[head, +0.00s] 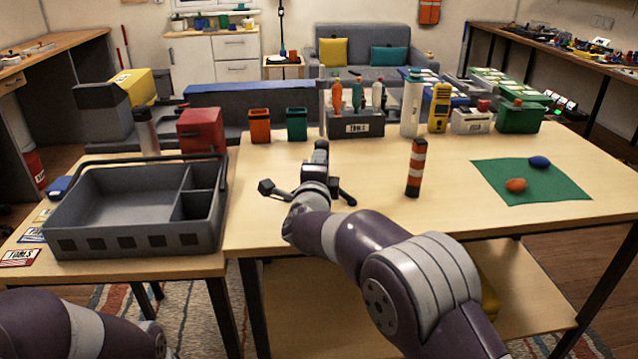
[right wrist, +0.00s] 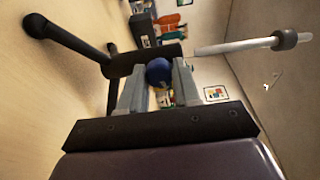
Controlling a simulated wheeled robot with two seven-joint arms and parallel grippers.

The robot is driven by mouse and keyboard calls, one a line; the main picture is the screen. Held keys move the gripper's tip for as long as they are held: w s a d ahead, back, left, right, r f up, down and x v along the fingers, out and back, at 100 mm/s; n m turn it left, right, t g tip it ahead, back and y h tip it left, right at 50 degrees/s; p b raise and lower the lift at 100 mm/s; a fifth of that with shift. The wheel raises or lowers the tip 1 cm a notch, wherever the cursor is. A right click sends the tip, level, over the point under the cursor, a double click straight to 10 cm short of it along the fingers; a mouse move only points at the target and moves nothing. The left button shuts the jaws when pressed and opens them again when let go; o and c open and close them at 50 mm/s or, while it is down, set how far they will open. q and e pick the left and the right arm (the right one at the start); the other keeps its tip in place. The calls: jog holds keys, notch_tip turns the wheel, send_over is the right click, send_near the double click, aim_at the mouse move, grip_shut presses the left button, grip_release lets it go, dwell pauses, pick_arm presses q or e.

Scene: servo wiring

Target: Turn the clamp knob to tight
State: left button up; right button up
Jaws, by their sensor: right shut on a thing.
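A small dark stand (head: 318,170) with splayed black legs is on the table, mostly behind my right gripper. In the right wrist view its black body (right wrist: 140,60) and legs show, with a pale rod on the right that ends in a dark collar (right wrist: 286,40). A round dark blue knob (right wrist: 158,71) is between my right fingertips. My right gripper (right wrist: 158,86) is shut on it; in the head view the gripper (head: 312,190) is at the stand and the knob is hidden. The knob's turned position cannot be told. My left gripper is out of view.
A grey tool tray (head: 140,243) stands at the left. An orange and white striped cylinder (head: 415,168) is right of the stand. A tool holder (head: 357,126) and several containers line the back. A green mat (head: 545,188) with two ovals is at the right.

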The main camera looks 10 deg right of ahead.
jog(key=shift+f+m+b, duration=0.1)
jog(key=shift+m+b, duration=1.7)
jog(key=shift+b, duration=0.1)
jog(key=o, duration=1.1)
jog(key=v, duration=1.2)
jog(key=shift+s+p, duration=0.2)
jog(key=shift+p, duration=0.15)
jog(key=shift+s, duration=0.15)
